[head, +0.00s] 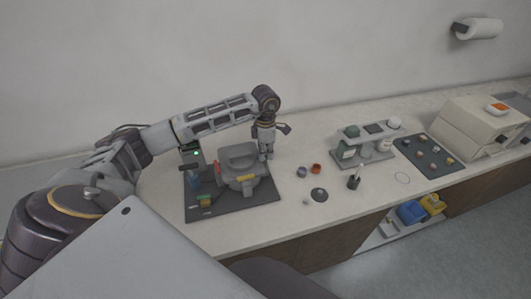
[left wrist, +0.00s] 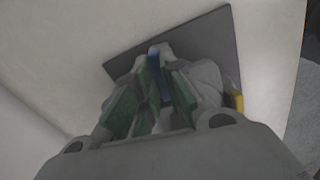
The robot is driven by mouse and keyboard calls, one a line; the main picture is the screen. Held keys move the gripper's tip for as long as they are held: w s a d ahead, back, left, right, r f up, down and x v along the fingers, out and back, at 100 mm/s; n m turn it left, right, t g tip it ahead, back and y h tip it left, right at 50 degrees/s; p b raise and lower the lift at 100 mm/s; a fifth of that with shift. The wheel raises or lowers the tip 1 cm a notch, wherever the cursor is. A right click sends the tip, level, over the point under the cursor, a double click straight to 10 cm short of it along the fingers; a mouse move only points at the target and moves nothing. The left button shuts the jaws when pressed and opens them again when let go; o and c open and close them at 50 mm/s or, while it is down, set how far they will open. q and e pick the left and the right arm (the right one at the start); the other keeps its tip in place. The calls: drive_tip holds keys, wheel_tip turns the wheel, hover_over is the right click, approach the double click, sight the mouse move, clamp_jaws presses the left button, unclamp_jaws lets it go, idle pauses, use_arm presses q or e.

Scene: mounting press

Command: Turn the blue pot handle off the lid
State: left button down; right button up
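The grey press (head: 241,163) with its rounded grey lid (head: 240,152) stands on a dark mat (head: 232,201). My left gripper (head: 266,156) points down at the right side of the press in the head view. In the left wrist view, the blue handle (left wrist: 157,72) lies between the green-padded fingers of this gripper (left wrist: 160,80), which close around it from both sides with no clear gap. The fingers hide the handle's lower part and its joint with the lid. The handle is not visible at the gripper in the head view. My right gripper is not in view.
The counter between mat and cups is clear.

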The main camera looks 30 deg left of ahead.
use_arm(q)
drive_tip(key=shift+n, duration=0.4)
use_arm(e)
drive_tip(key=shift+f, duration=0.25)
use_arm(q)
drive_tip(key=n+b, duration=0.1)
drive_tip(key=n, duration=0.2)
drive_tip(key=shift+a+n+b, duration=0.1)
drive_tip(key=shift+n+b, duration=0.3)
drive_tip(key=n+b, duration=0.1)
drive_tip(key=n, duration=0.4)
drive_tip(key=shift+a, duration=0.1)
drive_tip(key=shift+n, duration=0.8)
drive_tip(key=n+b, duration=0.1)
drive_tip(key=n, duration=0.2)
drive_tip(key=shift+a+n, duration=0.1)
drive_tip(key=shift+n, duration=1.6)
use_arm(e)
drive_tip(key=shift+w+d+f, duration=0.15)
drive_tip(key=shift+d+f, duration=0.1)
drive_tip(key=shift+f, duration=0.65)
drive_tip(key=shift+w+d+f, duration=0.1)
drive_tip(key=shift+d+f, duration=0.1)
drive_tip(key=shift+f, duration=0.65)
